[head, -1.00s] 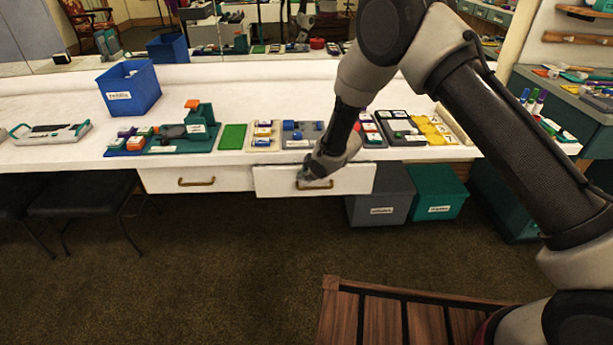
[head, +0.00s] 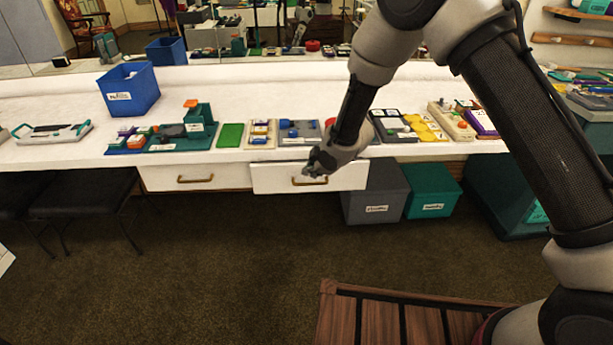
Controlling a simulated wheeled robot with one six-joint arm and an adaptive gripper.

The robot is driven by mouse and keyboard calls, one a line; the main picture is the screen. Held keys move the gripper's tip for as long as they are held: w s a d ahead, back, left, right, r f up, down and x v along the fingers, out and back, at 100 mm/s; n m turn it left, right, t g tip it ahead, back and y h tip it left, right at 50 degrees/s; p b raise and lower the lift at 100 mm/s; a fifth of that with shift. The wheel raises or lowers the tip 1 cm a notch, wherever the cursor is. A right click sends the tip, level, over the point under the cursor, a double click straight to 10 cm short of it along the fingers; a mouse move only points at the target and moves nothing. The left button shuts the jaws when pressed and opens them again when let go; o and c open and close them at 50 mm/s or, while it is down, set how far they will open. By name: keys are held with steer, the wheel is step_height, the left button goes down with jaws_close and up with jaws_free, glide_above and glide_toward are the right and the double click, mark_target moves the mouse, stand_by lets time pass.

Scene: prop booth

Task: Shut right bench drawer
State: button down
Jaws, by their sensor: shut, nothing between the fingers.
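The right bench drawer (head: 344,177) is a white front with a brass handle (head: 310,182), under the white bench. Its front stands slightly proud of the left drawer (head: 222,171), so it is a little open. My gripper (head: 314,172) is shut and empty, at the drawer front just above the handle. It overlaps the front's upper middle; whether it touches cannot be told. The gripper and wrist hide part of the front's top edge.
The bench top (head: 60,100) carries a blue bin (head: 130,90), a green board (head: 231,135) and several toy sets. A grey bin (head: 374,195) and a teal bin (head: 432,190) stand below, right of the drawer. A dark stool (head: 85,192) is left.

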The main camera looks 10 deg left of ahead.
steer(key=s+d+f+g, duration=0.2)
steer(key=s+f, duration=0.5)
steer(key=f, duration=0.4)
steer(key=n+t+y, duration=0.7)
steer(key=n+y, duration=0.2)
steer(key=n, duration=0.1)
glide_toward(259, 175)
steer(key=s+a, duration=0.2)
steer(key=shift+w+a, duration=0.3)
steer(key=shift+w, duration=0.45)
steer(key=shift+w+a, duration=0.25)
steer(key=shift+w, duration=0.5)
steer(key=shift+w+a, duration=0.3)
steer(key=shift+w, duration=0.45)
